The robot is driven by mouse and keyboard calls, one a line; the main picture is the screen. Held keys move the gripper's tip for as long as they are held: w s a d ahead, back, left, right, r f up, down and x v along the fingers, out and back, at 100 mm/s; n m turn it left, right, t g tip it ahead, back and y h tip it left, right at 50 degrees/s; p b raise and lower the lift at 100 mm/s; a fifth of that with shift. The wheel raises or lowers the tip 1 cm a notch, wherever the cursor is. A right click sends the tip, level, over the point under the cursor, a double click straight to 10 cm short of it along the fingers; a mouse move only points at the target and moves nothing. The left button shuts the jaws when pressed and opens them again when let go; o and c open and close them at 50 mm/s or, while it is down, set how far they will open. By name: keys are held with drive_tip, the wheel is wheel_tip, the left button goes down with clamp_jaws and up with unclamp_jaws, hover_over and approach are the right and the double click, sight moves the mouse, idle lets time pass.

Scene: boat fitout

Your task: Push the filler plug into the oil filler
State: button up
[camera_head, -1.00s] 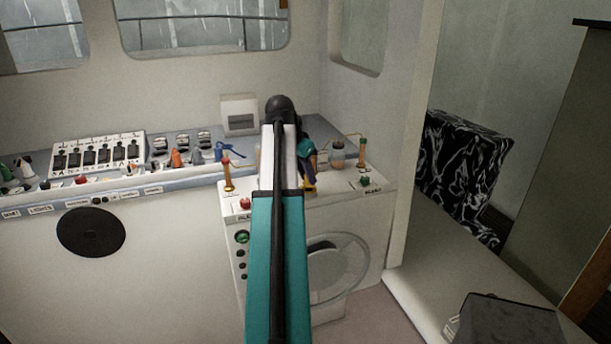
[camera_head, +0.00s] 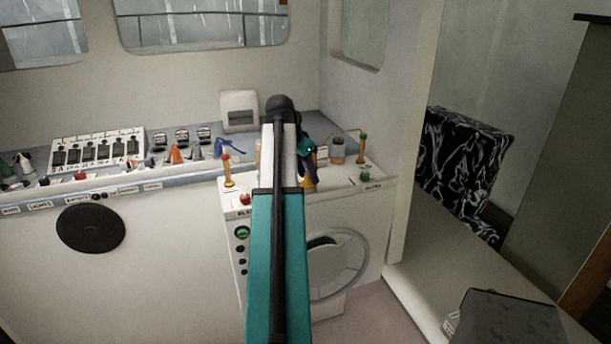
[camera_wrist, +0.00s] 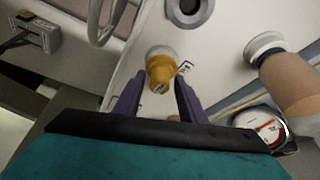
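A yellow-orange plug (camera_wrist: 160,73) with a pale ring at its far end is at the white panel in the wrist view. It looks like the filler plug, and its yellow also shows low beside my fingers in the head view (camera_head: 308,184). My gripper (camera_wrist: 159,98) has two purple fingers, spread on either side of the plug with small gaps showing. The fingers look open and not closed on it. A grey-rimmed dark hole (camera_wrist: 190,9), apparently the oil filler, is in the white panel just beyond the plug. The hole is hidden in the head view.
An amber jar (camera_head: 338,152) stands just right of my gripper; a brown cylinder with a white cap (camera_wrist: 291,84) and a round gauge (camera_wrist: 262,128) are at right in the wrist view. Upright orange-handled levers (camera_head: 227,170) (camera_head: 363,148) flank the console top.

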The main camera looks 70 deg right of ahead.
drive_tip(key=shift+o, duration=0.2)
drive_tip(key=b+v, duration=0.4)
drive_tip(key=v, duration=1)
idle(0.4)
drive_tip(key=shift+a+f, duration=0.1)
drive_tip(key=shift+f, duration=0.05)
idle(0.7)
